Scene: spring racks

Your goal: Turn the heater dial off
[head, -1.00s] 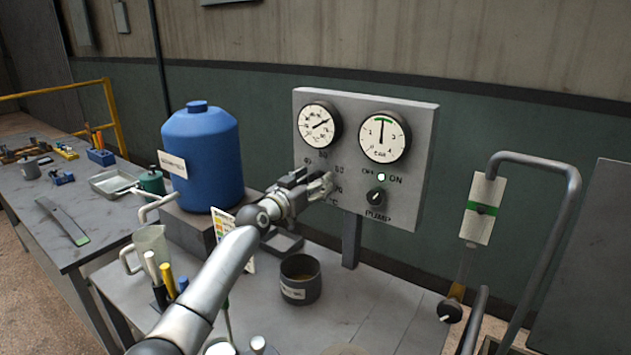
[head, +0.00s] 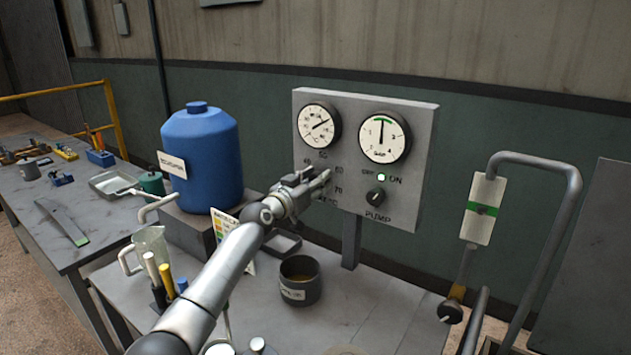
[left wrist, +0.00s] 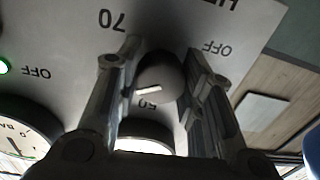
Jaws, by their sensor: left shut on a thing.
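The heater dial (left wrist: 160,78) is a dark round knob with a short white pointer mark on the panel, seen upside down in the left wrist view. My left gripper (left wrist: 158,85) has one finger on each side of it and is shut on it. The mark lies nearly level across the knob; I cannot tell which setting it points to. An "OFF" label shows right of the knob and "70" at its upper left. In the head view my left gripper (head: 322,182) covers the dial on the grey panel (head: 425,150). My right gripper is not in view.
Two gauges (head: 384,137) sit above the dial. A pump knob (head: 375,196) with a lit green lamp (head: 381,177) is to its right. A dark pot (head: 300,280) stands on the bench below, and a blue tank (head: 200,160) stands left of the panel.

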